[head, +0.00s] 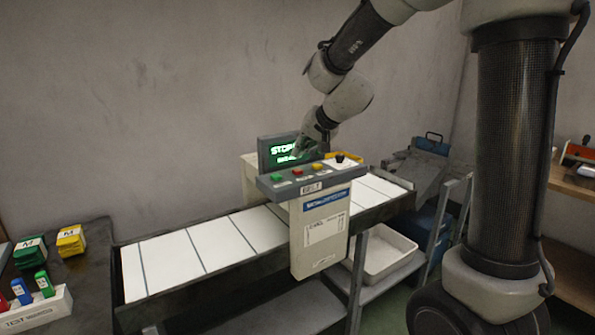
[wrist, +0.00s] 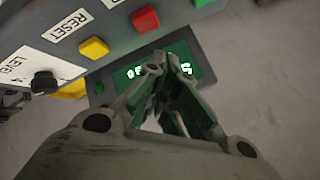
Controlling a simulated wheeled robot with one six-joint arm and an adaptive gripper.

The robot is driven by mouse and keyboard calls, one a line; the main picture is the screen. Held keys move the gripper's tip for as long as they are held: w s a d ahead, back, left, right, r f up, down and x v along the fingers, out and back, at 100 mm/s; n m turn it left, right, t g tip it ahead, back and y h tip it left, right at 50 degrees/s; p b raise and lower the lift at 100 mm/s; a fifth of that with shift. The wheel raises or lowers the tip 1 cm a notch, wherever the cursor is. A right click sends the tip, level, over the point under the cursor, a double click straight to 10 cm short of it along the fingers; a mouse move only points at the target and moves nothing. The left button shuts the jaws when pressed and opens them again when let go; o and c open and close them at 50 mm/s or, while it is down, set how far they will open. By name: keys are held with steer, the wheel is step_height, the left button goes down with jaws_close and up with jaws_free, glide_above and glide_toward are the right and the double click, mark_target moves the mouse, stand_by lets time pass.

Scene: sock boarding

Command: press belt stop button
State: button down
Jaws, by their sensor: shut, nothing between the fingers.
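The belt's control panel (head: 300,184) stands over the conveyor, with a green button (head: 277,177), a red button (head: 297,170) and a yellow button (head: 317,166) in a row. The red button (wrist: 145,18) is at the top of the wrist view, beside the yellow button (wrist: 93,48) labelled RESET. My gripper (wrist: 167,62) is shut and empty, its tips in front of the display and apart from the red button in that picture. In the head view my gripper (head: 298,153) hangs behind the buttons. The display (head: 276,150) shows green text beginning "STOP", partly covered by the gripper.
A black knob (wrist: 45,82) labelled LEVEL sits beside RESET. The conveyor belt (head: 210,248) has white panels and looks empty. Green (head: 30,252) and yellow (head: 71,240) packs lie on the dark table at left. A white bin (head: 385,255) is under the conveyor.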

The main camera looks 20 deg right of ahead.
mark_target(305, 178)
steer(key=shift+r, duration=1.45)
steer(key=s+f+n+g, duration=0.1)
steer(key=s+f+g, duration=0.1)
steer(key=s+f, duration=0.1)
steer(key=shift+s+f, duration=0.2)
steer(key=shift+s, duration=0.2)
steer(key=s+d+n+h, duration=0.1)
steer(key=s+d, duration=0.3)
steer(key=s, duration=0.6)
steer(key=s+d+r+n+g+h, duration=0.1)
steer(key=s+d, duration=0.4)
steer(key=s, duration=0.5)
steer(key=s+d+n+g+h, duration=0.1)
steer(key=s+d, duration=0.4)
steer(key=s, duration=0.5)
steer(key=shift+s+r+h, duration=0.2)
steer(key=shift+s+h, duration=0.1)
steer(key=shift+h, duration=0.1)
